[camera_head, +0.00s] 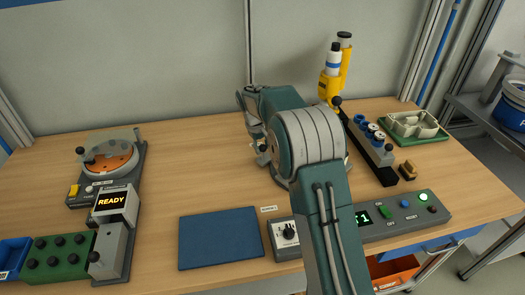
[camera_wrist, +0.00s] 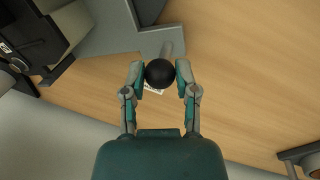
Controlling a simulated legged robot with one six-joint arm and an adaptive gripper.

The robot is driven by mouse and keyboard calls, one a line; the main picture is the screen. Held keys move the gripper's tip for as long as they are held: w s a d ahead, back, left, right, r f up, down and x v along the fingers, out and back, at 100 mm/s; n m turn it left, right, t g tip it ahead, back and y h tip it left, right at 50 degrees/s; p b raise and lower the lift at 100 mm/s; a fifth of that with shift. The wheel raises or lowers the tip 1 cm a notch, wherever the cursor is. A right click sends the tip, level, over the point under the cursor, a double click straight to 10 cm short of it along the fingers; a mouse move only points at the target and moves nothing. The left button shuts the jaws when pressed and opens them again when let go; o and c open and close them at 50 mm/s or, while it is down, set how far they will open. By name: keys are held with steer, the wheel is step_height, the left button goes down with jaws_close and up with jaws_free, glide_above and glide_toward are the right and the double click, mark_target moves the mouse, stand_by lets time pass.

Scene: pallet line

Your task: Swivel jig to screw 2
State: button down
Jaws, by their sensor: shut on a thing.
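In the wrist view, a black ball knob (camera_wrist: 160,73) sits between the two fingers of my gripper (camera_wrist: 158,76). The fingers touch it from both sides. A short grey stem (camera_wrist: 169,48) runs from the knob to a grey plate (camera_wrist: 115,34). In the head view, my gripper (camera_head: 262,148) points down over the table, left of my arm's elbow. My arm covers much of what stands there, so the jig's full shape and its screws cannot be made out.
At left stand a round orange-plated fixture (camera_head: 110,157), a READY display (camera_head: 113,203) and a green block (camera_head: 58,257). A blue mat (camera_head: 221,238) lies in front. A selector box (camera_head: 286,236), a button panel (camera_head: 405,216), a yellow tool (camera_head: 330,87) and a green tray (camera_head: 415,128) stand around my arm.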

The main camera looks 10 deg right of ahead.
steer(key=shift+w+d+f+m+g, duration=0.15)
steer(key=shift+w+d+m, duration=0.2)
steer(key=shift+w+m, duration=0.35)
steer(key=shift+w+d+r+m+g, duration=0.1)
steer(key=shift+w+d+m, duration=0.2)
steer(key=shift+w+m, duration=0.35)
steer(key=shift+w+d+f+m+g, duration=0.15)
steer(key=shift+w+d+m, duration=0.2)
steer(key=shift+w+m, duration=0.35)
steer(key=shift+w+d+m, duration=0.9)
steer(key=shift+w+m, duration=0.05)
steer(key=shift+w, duration=0.2)
steer(key=shift+w+d+r, duration=0.1)
steer(key=shift+w+d, duration=0.05)
steer(key=shift+d, duration=0.05)
steer(key=shift+r+m, duration=0.1)
steer(key=shift+m, duration=0.2)
steer(key=shift+c, duration=1.9)
jaws_free()
steer(key=shift+w+d, duration=0.1)
steer(key=shift+w, duration=0.05)
